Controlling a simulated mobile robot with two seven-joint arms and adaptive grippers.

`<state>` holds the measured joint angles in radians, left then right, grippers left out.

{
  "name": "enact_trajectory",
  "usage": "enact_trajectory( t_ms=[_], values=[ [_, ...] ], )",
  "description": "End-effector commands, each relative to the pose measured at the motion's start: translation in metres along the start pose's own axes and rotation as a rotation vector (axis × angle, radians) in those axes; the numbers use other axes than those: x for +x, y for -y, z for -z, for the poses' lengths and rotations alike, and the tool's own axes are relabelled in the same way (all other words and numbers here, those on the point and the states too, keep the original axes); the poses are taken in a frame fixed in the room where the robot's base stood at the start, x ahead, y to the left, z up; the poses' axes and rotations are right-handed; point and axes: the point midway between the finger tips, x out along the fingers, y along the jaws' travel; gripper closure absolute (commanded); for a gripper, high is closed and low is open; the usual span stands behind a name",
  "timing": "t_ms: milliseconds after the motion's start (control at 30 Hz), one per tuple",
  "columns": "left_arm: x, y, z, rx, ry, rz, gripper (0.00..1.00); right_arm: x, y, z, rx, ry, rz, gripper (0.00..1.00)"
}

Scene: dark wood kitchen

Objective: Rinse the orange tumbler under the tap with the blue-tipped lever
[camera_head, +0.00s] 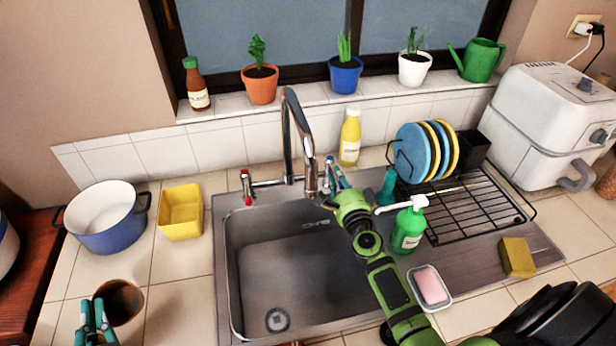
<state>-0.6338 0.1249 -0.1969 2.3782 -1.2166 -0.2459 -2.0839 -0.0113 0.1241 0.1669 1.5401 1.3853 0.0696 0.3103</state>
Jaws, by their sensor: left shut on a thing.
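The tumbler (127,288), brownish orange with a dark inside, is at the lower left, open end up. My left gripper (95,322) is at its near left side, its teal fingers shut on it; the contact is partly hidden. The curved chrome tap (289,125) stands behind the sink (265,285), with no water visible. The blue-tipped lever (329,160) is right of the spout. My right gripper (340,179) is right beside this lever; its fingers are small and overlap the lever, so touch and opening are unclear. The red-tipped lever (246,185) is left of the spout.
A blue pot (108,225) and yellow container (180,212) stand left of the sink. A green soap bottle (408,230), pink soap in a dish (431,287) and the dish rack (470,212) are on the right. The sink basin is empty.

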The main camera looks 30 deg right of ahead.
Motion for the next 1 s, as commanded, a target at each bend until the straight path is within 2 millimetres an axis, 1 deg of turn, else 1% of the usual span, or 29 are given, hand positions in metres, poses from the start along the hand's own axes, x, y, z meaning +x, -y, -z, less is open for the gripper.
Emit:
enact_trajectory(
  t_ms=[167, 300, 400, 733, 767, 800, 1000],
  values=[
    [0.0, 0.0, 0.001, 0.0, 0.0, 0.0, 1.0, 0.0, -0.001, 0.0, -0.001, 0.002, 0.0, 1.0],
    [-0.001, 0.002, 0.013, 0.0, 0.0, 0.0, 1.0, 0.001, -0.003, 0.006, -0.005, 0.055, 0.005, 1.0],
    [-0.001, 0.002, 0.018, 0.0, 0.0, 0.0, 1.0, 0.001, -0.003, 0.009, -0.005, 0.098, 0.003, 1.0],
    [-0.001, 0.002, 0.017, 0.0, 0.0, 0.0, 1.0, 0.0, 0.0, 0.009, 0.0, 0.116, 0.0, 1.0],
    [-0.001, 0.002, 0.017, 0.0, 0.0, 0.0, 1.0, 0.0, 0.0, 0.009, 0.0, 0.116, 0.0, 0.75],
    [-0.001, 0.002, 0.017, 0.0, 0.0, 0.0, 1.0, 0.0, 0.0, 0.009, 0.0, 0.116, 0.0, 0.59],
    [-0.001, 0.002, 0.017, 0.0, 0.0, 0.0, 1.0, 0.0, 0.0, 0.009, 0.0, 0.116, 0.0, 0.59]
  ],
)
